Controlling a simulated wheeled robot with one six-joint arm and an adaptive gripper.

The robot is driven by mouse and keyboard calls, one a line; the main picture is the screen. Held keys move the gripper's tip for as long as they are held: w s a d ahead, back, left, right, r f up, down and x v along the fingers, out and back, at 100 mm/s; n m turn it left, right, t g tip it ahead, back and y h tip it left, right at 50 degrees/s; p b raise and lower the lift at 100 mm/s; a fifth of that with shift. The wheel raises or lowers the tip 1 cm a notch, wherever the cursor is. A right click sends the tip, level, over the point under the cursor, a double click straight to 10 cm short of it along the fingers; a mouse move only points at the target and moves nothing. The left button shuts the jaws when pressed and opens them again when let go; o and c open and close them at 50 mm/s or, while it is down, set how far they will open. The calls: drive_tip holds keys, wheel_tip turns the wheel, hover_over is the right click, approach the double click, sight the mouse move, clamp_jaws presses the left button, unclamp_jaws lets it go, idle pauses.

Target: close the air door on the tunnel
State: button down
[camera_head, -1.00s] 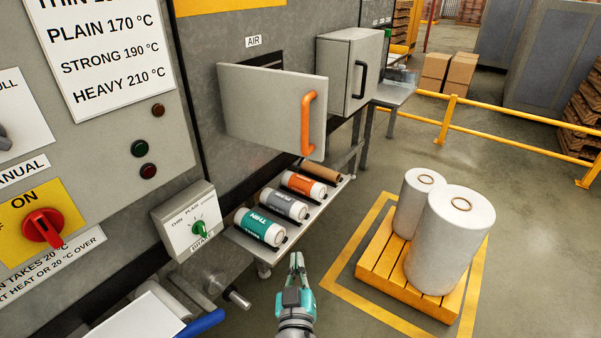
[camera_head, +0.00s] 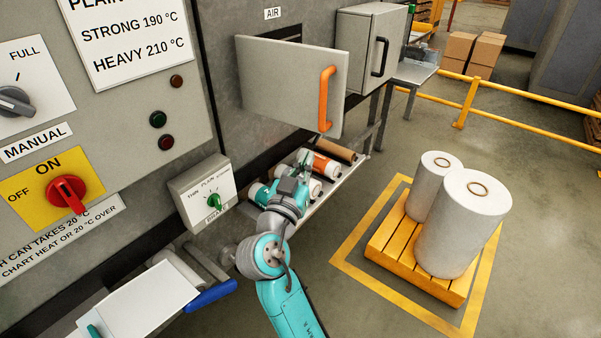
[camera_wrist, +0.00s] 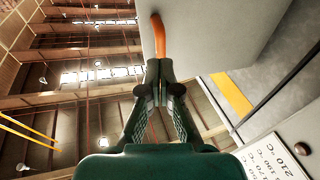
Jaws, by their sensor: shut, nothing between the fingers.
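The air door (camera_head: 285,80) is a grey panel with an orange handle (camera_head: 327,98), under the AIR label (camera_head: 272,13) on the tunnel wall (camera_head: 225,45). It stands swung out from the wall, with a dark opening showing behind its top edge. My gripper (camera_head: 305,158) is below the door and left of the handle in the head view, over the shelf of rolls. In the wrist view my gripper (camera_wrist: 159,64) points up toward the orange handle (camera_wrist: 159,35) and the door panel (camera_wrist: 205,35). Its fingers are together and empty. Whether they touch the handle is unclear.
Film rolls (camera_head: 325,165) lie on a shelf under the door, partly hidden by my arm. A brake box (camera_head: 203,190) is left of my arm. A second grey cabinet (camera_head: 370,48) stands beyond the door. Large white rolls on a yellow pallet (camera_head: 410,255) stand at right.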

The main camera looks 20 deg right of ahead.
sight(321, 131)
drive_tip(key=x, duration=0.8)
drive_tip(key=shift+f, duration=0.1)
drive_tip(key=shift+d, duration=0.2)
